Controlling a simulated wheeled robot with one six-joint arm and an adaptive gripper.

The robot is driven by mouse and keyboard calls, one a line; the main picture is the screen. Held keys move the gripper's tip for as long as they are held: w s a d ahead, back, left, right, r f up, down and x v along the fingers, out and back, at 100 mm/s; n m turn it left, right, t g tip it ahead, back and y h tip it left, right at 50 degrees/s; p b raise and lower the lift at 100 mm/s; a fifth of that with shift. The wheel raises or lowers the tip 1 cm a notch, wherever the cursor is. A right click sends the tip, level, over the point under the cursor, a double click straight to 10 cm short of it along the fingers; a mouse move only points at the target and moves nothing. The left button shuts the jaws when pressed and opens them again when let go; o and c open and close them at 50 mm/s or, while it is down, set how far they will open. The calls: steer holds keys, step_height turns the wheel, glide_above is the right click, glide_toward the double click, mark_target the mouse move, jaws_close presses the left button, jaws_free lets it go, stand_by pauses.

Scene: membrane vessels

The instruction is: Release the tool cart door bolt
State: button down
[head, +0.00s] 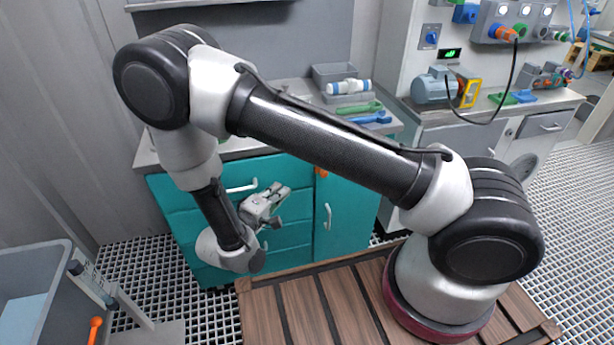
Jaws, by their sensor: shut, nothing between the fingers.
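The teal tool cart (292,236) stands below the grey worktop, with drawers on the left and a door (347,205) on the right. The door has a vertical light handle (328,216). A small orange part (321,172), which looks like the door bolt, sits at the door's upper left corner, partly beside my arm's outline. My gripper (279,193) is shut and empty in front of the drawers, to the left of and a little lower than the orange part. It appears apart from the cart. The bolt's exact position is too small to tell.
The worktop holds a grey bin (335,74), a white-and-blue cylinder (348,87), a green tool (358,108) and a blue tool (369,119). A grey tub (30,290) stands at lower left. A bench with a motor (431,88) is at right. Grating floor is clear between.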

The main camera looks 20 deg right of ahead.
steer(key=shift+w+d, duration=0.1)
steer(key=s+d+x, duration=0.2)
steer(key=x, duration=1)
steer(key=shift+w+d+f, duration=0.2)
steer(key=shift+d+f, duration=0.05)
steer(key=shift+d, duration=0.1)
steer(key=d, duration=0.3)
steer(key=shift+d, duration=0.15)
